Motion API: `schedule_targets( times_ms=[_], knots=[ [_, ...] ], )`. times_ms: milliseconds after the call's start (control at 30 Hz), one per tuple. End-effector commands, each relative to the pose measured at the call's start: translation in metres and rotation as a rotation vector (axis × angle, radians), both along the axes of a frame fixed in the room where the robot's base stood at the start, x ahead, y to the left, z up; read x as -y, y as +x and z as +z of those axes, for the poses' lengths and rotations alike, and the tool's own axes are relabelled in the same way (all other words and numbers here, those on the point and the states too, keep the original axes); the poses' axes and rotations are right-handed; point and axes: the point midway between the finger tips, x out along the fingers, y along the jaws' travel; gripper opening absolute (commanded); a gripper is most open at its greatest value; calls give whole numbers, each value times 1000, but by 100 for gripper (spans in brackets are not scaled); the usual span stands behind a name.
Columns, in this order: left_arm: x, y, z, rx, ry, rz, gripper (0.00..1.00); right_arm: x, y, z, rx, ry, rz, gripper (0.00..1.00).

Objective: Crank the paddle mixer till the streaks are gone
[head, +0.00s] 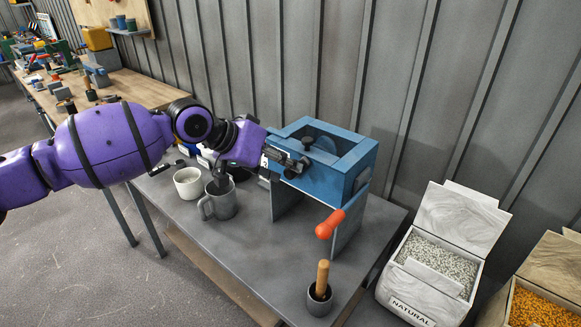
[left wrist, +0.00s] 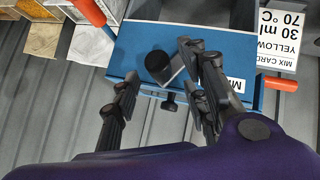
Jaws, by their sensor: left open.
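The paddle mixer (head: 325,165) is a blue box on legs with an open-framed top; a dark rounded part shows inside. Its orange crank handle (head: 331,223) sticks out at the front right. My left gripper (head: 293,163) is at the mixer's left end, away from that handle. In the left wrist view the fingers (left wrist: 160,72) are apart over the blue mixer face (left wrist: 215,40), with a black cylinder (left wrist: 158,66) between them; I cannot tell whether they touch it. Orange bars show at the upper left (left wrist: 88,12) and right (left wrist: 278,84). The contents and any streaks are hidden. My right gripper is out of view.
A white cup (head: 187,183) and a grey mug (head: 219,205) stand left of the mixer, beneath my left arm. A wooden-handled tool stands in a dark pot (head: 320,299) at the front. Pellet boxes (head: 437,255) stand to the right. A mix card (left wrist: 282,35) reads yellow, 30 ml, 70 °C.

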Motion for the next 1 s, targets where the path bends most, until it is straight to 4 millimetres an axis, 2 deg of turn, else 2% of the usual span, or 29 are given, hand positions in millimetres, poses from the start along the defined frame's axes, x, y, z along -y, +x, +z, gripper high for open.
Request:
schedule_targets(
  times_ms=[133,300,533,833,867,1000],
  knots=[
    [13,8,-12,-1,-1,0,41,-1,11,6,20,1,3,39],
    [19,13,-18,2,-2,1,41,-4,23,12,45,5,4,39],
    [19,13,-19,1,-2,1,41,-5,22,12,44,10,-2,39],
    [19,12,-19,0,-2,2,3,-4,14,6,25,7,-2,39],
    [19,12,-19,0,-2,2,0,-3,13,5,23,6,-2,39],
    [19,12,-19,-1,-1,2,0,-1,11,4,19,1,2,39]
  ],
)
